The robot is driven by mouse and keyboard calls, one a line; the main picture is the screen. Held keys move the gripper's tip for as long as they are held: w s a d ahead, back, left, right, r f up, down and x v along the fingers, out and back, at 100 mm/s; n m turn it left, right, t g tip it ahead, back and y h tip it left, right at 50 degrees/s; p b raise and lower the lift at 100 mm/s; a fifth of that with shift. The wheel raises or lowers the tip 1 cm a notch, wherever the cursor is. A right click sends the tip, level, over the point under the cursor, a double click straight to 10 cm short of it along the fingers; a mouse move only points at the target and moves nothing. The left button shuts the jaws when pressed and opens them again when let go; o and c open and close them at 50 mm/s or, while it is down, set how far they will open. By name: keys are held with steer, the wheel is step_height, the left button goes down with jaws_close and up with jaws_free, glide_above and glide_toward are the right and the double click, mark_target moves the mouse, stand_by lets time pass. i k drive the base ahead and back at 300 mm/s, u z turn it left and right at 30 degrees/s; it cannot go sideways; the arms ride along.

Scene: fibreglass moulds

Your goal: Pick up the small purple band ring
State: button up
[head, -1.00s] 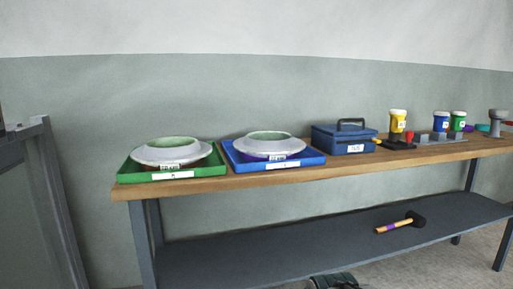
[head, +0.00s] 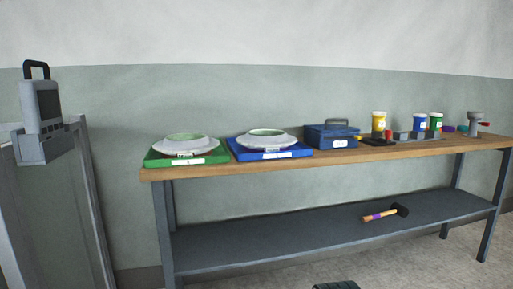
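I cannot make out a small purple band ring for certain. A small purple item (head: 448,129) lies at the right part of the bench, beside a teal piece (head: 462,128); its shape is too small to tell.
The wooden bench (head: 320,160) holds a green tray (head: 187,160) and a blue tray (head: 270,155) with moulds, a blue toolbox (head: 331,137), and yellow (head: 379,122), blue and green jars. A grey cabinet (head: 50,190) bearing a device (head: 42,112) stands left. Floor shows below the bench.

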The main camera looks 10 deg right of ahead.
mark_target(258, 140)
steer(key=k, duration=0.6)
steer(key=z, duration=0.9)
steer(key=i, duration=0.7)
steer(key=z, duration=0.5)
steer(key=i, duration=0.7)
steer(key=u, duration=0.85)
steer(key=i, duration=0.65)
steer(key=u, duration=0.8)
